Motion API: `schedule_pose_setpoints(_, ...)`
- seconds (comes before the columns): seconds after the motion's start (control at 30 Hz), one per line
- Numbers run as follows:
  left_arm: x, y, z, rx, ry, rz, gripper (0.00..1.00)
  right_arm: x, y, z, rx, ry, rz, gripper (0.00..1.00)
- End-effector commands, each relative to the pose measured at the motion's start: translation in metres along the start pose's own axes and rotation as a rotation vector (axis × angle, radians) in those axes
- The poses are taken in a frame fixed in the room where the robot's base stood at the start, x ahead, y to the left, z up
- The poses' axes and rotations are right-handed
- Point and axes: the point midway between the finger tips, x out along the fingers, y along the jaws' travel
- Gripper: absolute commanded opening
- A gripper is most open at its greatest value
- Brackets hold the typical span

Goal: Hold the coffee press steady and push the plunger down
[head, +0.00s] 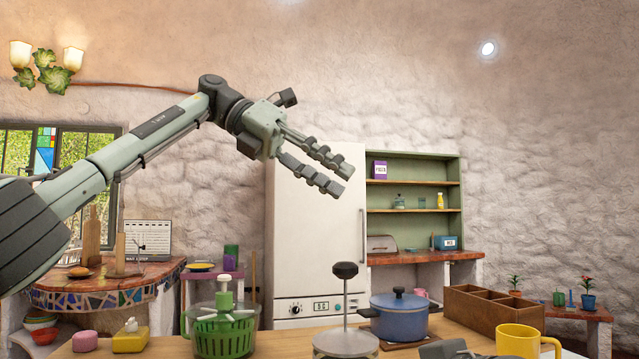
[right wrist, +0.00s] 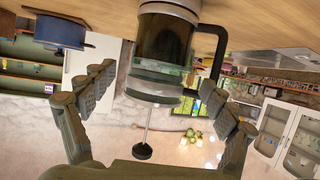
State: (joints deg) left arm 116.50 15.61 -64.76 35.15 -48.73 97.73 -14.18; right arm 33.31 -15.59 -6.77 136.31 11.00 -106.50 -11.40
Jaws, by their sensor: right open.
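The coffee press (head: 345,342) stands on the wooden counter in the head view, its lower part cut off by the frame. Its plunger rod stands tall above the lid, with a dark knob (head: 345,270) on top. In the right wrist view, which is upside down, the glass press (right wrist: 160,50) and its black handle (right wrist: 215,45) show. My right gripper (right wrist: 165,95) is open, with its fingers on either side of the press and apart from it. My left gripper (head: 340,179) is open and empty, high above the counter and the knob.
A green salad spinner (head: 224,335) stands left of the press. A blue pot (head: 399,318) stands close on its right, with a wooden box (head: 490,310) and a yellow mug (head: 522,342) farther right. A yellow dispenser (head: 130,340) is at the left. The air above the knob is clear.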

Motion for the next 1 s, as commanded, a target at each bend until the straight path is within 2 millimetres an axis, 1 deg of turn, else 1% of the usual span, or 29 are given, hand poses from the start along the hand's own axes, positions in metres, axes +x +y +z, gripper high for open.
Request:
schedule_pose_setpoints(0.03, 0.008, -0.007, -0.006, 0.050, 0.102, 0.088, 0.34, 0.000, 0.000, 0.000, 0.000, 0.000, 0.000, 0.87)
schedule_pose_setpoints(0.1, 0.012, -0.009, -0.016, 0.097, 0.230, 0.204, 0.34, 0.000, 0.000, 0.000, 0.000, 0.000, 0.000, 0.87)
schedule_pose_setpoints(0.2, 0.009, -0.012, -0.026, 0.138, 0.369, 0.335, 0.34, 0.000, 0.000, 0.000, 0.000, 0.000, 0.000, 0.87)
schedule_pose_setpoints(0.3, 0.003, -0.014, -0.031, 0.154, 0.457, 0.423, 0.34, 0.000, 0.000, 0.000, 0.000, 0.000, 0.000, 0.87)
schedule_pose_setpoints(0.47, -0.002, -0.015, -0.034, 0.161, 0.508, 0.477, 0.34, 0.006, 0.000, 0.000, 0.001, -0.001, -0.001, 0.87)
schedule_pose_setpoints(0.57, -0.002, -0.015, -0.035, 0.161, 0.510, 0.479, 0.34, 0.018, 0.000, 0.001, 0.002, -0.002, -0.002, 0.87)
schedule_pose_setpoints(0.8, -0.002, -0.015, -0.034, 0.160, 0.508, 0.477, 0.34, 0.056, -0.001, 0.001, 0.002, -0.004, -0.003, 0.87)
schedule_pose_setpoints(0.9, -0.002, -0.015, -0.034, 0.160, 0.507, 0.476, 0.34, 0.067, 0.000, 0.000, 0.001, -0.002, -0.002, 0.87)
schedule_pose_setpoints(1.0, -0.002, -0.015, -0.034, 0.160, 0.507, 0.476, 0.34, 0.074, 0.000, 0.000, 0.001, -0.001, -0.001, 0.87)
